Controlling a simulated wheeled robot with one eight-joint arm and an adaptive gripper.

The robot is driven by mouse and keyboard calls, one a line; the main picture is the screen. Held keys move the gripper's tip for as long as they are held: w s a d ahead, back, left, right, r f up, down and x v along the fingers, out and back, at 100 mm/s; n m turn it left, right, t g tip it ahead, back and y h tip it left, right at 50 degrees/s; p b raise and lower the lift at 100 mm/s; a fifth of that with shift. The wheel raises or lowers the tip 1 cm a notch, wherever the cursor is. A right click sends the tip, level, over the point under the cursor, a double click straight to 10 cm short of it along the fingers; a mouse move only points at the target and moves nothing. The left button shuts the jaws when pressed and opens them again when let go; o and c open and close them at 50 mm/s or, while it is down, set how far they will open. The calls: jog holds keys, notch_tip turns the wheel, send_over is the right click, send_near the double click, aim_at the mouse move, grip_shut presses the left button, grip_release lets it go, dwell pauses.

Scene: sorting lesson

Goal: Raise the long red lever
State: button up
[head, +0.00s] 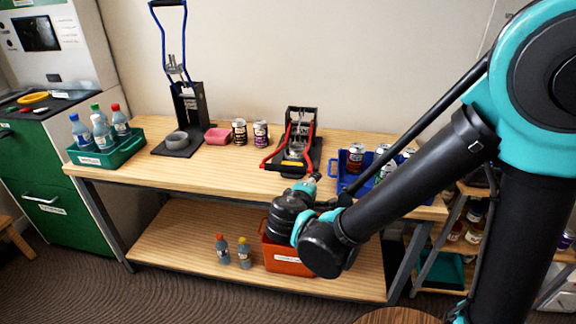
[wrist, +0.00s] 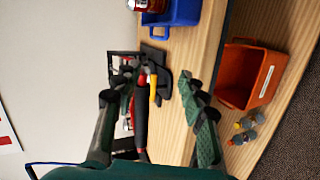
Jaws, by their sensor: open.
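The long red lever (head: 268,160) belongs to a black can press (head: 302,118) on the wooden bench. It is down, its red arms sloping forward and low toward the bench's front edge. My gripper (head: 312,184) is in front of the press, low over the bench edge, and partly hidden by my own arm. In the wrist view my gripper (wrist: 158,82) is open, its two dark fingers spread wide.
A blue-lever press (head: 185,105) stands left with its lever up. A blue bin (head: 346,178) of cans is close on the right. Cans (head: 239,131) stand left of the red press. An orange bin (head: 285,262) and two bottles sit on the lower shelf.

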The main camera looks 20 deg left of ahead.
jog(key=s+a+r+n+t+y, duration=0.2)
jog(key=s+a+n+y, duration=0.1)
jog(key=s+a, duration=0.45)
jog(key=x, duration=1.7)
jog(key=shift+w+a+f, duration=0.25)
jog(key=shift+w+a, duration=0.05)
grip_shut()
